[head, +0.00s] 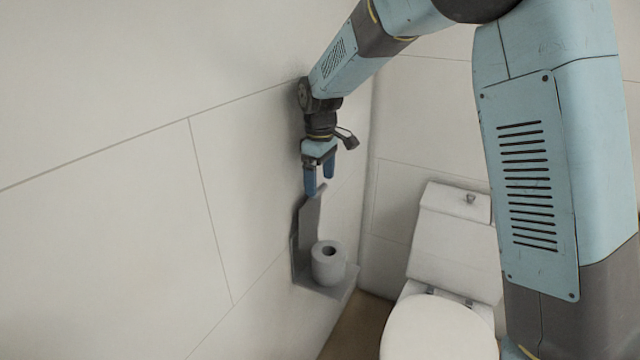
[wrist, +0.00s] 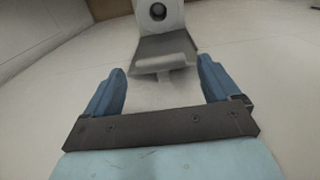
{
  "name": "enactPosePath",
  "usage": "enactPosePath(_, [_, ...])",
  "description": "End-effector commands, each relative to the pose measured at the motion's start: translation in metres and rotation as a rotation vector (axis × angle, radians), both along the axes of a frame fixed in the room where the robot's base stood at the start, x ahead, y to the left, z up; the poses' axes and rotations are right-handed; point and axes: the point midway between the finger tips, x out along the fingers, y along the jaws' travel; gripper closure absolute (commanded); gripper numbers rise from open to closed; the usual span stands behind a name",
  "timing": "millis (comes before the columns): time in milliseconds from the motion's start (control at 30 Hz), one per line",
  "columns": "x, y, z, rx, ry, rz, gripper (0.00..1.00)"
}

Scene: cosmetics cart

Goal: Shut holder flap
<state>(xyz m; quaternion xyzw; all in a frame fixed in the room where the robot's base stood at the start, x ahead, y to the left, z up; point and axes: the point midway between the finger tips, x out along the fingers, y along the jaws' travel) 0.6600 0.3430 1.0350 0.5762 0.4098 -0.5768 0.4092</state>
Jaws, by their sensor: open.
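The grey holder (head: 350,284) is on the left wall, with a white paper roll (head: 328,264) standing on its lower plate. Its flap (head: 309,225) stands raised, close to the wall, behind and above the roll. My gripper (head: 320,186) is open and empty, pointing down at the flap's upper edge. In the wrist view the flap (wrist: 165,47) and its pale end lip lie ahead, between my two blue fingers (wrist: 160,66). The roll (wrist: 158,12) shows beyond it at the top. I cannot tell whether a finger touches the flap.
A white toilet (head: 440,325) with its cistern (head: 453,225) stands to the right of the holder. The tiled wall (head: 120,220) runs close along the left of my gripper. There is open space between the roll and the toilet.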

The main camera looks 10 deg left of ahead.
Motion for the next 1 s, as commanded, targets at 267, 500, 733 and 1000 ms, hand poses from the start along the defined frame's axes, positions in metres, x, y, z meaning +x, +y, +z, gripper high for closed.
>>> enactPosePath(267, [0.000,0.000,-0.018,0.000,0.000,0.000,0.11])
enactPosePath(500, [0.000,0.000,-0.019,0.000,-0.001,0.000,0.11])
enactPosePath(733, [0.000,0.000,-0.019,0.000,-0.001,0.000,0.30])
enactPosePath(1000, [0.000,0.000,-0.019,0.000,-0.001,0.000,0.56])
